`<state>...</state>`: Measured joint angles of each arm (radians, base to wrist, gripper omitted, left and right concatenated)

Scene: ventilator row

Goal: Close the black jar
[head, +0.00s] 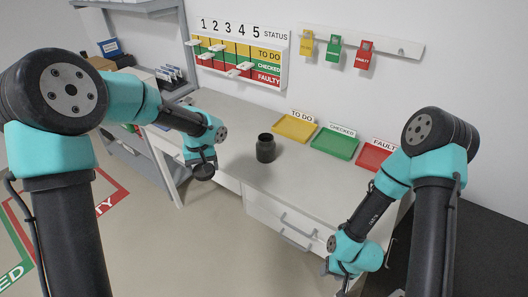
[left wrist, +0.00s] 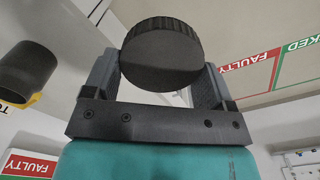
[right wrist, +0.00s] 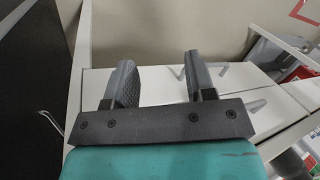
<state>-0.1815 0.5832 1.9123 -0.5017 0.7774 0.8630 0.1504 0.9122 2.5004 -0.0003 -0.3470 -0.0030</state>
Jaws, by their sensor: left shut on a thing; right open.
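The black jar (head: 265,148) stands upright and open-topped on the grey table, in front of the yellow tray. It also shows at the left edge of the left wrist view (left wrist: 27,72). My left gripper (head: 203,170) is shut on a round black lid with a ridged rim (left wrist: 162,52). It holds the lid to the left of the jar, apart from it, near the table's left edge. My right gripper (head: 340,278) is open and empty in front of the table, low at the drawers; its two fingers (right wrist: 158,80) are spread in the right wrist view.
Yellow TO DO (head: 295,128), green CHECKED (head: 335,143) and red FAULTY (head: 374,157) trays line the back of the table (head: 233,119). A status board (head: 240,58) hangs behind. The tabletop around the jar is clear. Drawers (head: 285,222) are below.

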